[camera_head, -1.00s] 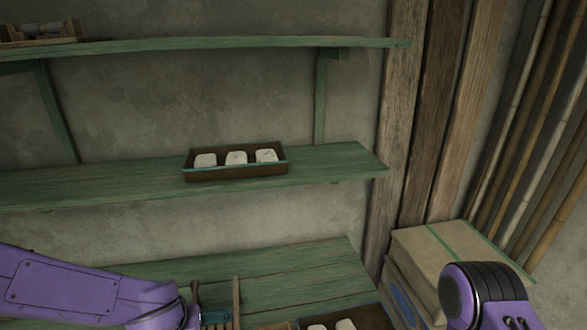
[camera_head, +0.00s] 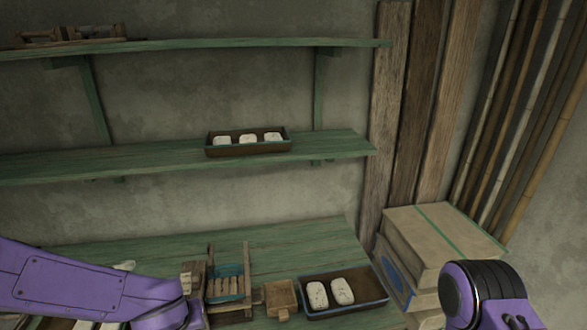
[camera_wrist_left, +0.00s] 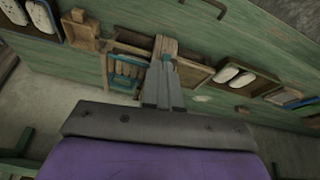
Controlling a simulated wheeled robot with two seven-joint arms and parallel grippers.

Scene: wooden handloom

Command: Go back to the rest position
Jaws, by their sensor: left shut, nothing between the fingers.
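My left gripper (camera_wrist_left: 162,85) is shut in the left wrist view, its fingertips together with nothing between them. Behind the fingertips, lower in depth, are a wooden tool and a small wooden frame with a teal part (camera_wrist_left: 125,72); I cannot tell whether the fingers touch them. In the head view my purple left arm comes in from the left and runs along the bottom; its gripper is out of sight. Part of my right arm shows at the bottom right, and its gripper is out of the picture.
A dark tray (camera_head: 373,300) with two white pieces and a wooden box (camera_head: 281,297) are on the low green shelf (camera_head: 190,247). A tray (camera_head: 214,152) with three white pieces is on the middle shelf (camera_head: 130,163). Stacked boxes (camera_head: 440,238) stand at right, before bamboo poles (camera_head: 520,120).

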